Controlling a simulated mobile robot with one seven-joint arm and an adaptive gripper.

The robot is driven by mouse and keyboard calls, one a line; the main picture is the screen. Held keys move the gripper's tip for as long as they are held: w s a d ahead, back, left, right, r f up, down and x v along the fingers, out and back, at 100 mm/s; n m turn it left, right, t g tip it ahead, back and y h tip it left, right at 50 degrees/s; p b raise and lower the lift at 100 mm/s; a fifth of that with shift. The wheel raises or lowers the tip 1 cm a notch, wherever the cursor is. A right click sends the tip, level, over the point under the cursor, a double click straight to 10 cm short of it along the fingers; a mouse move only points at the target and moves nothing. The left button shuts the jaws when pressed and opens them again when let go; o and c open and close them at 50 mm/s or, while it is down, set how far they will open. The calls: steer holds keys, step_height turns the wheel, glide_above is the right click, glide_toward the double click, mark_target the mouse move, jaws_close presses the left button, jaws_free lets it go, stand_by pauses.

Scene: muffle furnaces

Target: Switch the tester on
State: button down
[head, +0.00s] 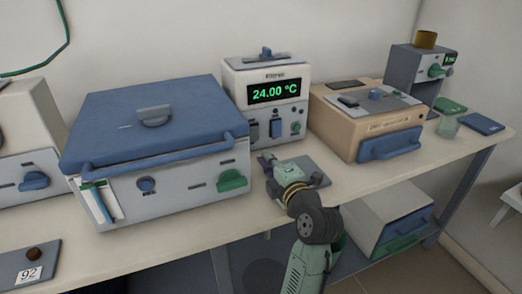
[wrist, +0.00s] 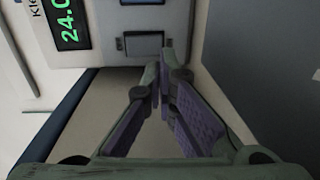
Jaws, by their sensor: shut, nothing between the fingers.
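The unit that I take to be the tester is a white box (head: 265,78) with a lit green display (head: 274,92) reading 24.00 °C, at the back middle of the bench. Its front carries a blue rectangular switch-like part (head: 275,128) and a green knob (head: 296,127). My gripper (head: 266,160) is low in front of this box, shut and empty. In the wrist view the fingertips (wrist: 163,68) are together, close to a blue-grey rectangular part (wrist: 141,44) on the front panel. I cannot tell whether they touch it.
A large blue-lidded furnace (head: 155,115) stands left of my gripper. A tan box (head: 365,125) with a blue handle stands to the right. A grey unit (head: 405,68) with a small green display is at the back right. A dark plate (head: 312,166) lies beside my gripper.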

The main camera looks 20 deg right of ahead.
steer(key=s, duration=0.4)
steer(key=shift+s+r, duration=0.1)
steer(key=shift+s, duration=0.05)
